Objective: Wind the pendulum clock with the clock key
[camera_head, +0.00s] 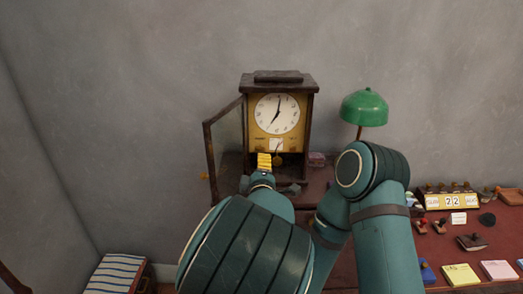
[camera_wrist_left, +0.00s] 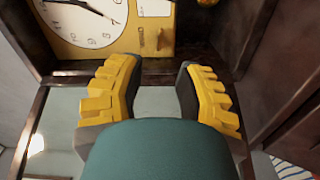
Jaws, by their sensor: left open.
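The pendulum clock (camera_head: 278,112) stands upright against the wall, its glass door (camera_head: 225,150) swung open to the left. Its white dial and brass panel also show sideways in the left wrist view (camera_wrist_left: 133,43). A small brass piece (camera_wrist_left: 158,39) sticks out of the panel beside the white label; it may be the clock key, but I cannot tell surely. My left gripper (camera_head: 264,161) is in front of the clock's lower part. Its yellow fingers (camera_wrist_left: 158,68) are open and empty, with the brass piece just beyond the gap between their tips. My right gripper is hidden behind my arms.
A green lamp (camera_head: 364,108) stands right of the clock. A flip calendar (camera_head: 452,201), stamps and sticky-note pads (camera_head: 461,274) lie on the desk further right. A striped cushioned seat (camera_head: 117,271) is at lower left. The open door is close to my left gripper.

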